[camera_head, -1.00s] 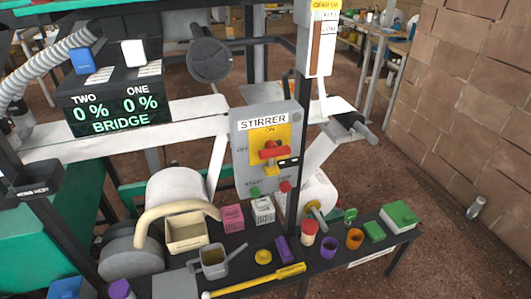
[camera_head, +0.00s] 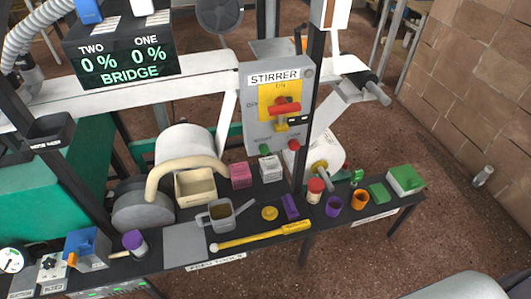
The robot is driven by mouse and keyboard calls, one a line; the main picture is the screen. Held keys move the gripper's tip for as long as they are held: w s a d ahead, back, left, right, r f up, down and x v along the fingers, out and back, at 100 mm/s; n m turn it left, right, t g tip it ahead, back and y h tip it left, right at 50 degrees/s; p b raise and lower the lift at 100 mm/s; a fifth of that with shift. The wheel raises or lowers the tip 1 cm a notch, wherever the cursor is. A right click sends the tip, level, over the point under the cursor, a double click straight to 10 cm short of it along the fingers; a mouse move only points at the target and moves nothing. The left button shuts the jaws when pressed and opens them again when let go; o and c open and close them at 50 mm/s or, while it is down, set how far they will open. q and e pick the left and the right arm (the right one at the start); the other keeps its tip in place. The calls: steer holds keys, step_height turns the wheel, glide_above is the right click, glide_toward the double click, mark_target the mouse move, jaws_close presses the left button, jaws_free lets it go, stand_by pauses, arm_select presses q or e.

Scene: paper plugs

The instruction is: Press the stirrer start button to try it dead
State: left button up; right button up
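The grey stirrer panel (camera_head: 252,112) stands upright at centre, labelled STIRRER. Its green start button (camera_head: 264,151) is at the lower left of the panel and a red stop button (camera_head: 293,145) is at the lower right. Above them is a yellow plate (camera_head: 270,92) marked ON at the top and OFF at the left. Its red switch handle (camera_head: 285,106) lies roughly crosswise. A small black and white piece (camera_head: 298,121) and a yellow piece sit just below the handle; how they are fastened is unclear. No gripper is in view, and nothing touches the start button.
A black bench (camera_head: 385,209) runs below the panel, with a grey pot (camera_head: 221,213), a yellow-handled tool (camera_head: 262,236), purple and orange cups and several small boxes. A dark post (camera_head: 312,80) stands right of the panel. A grey rounded part at the lower right looks like mine.

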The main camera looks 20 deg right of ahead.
jaws_close()
stand_by(1.2)
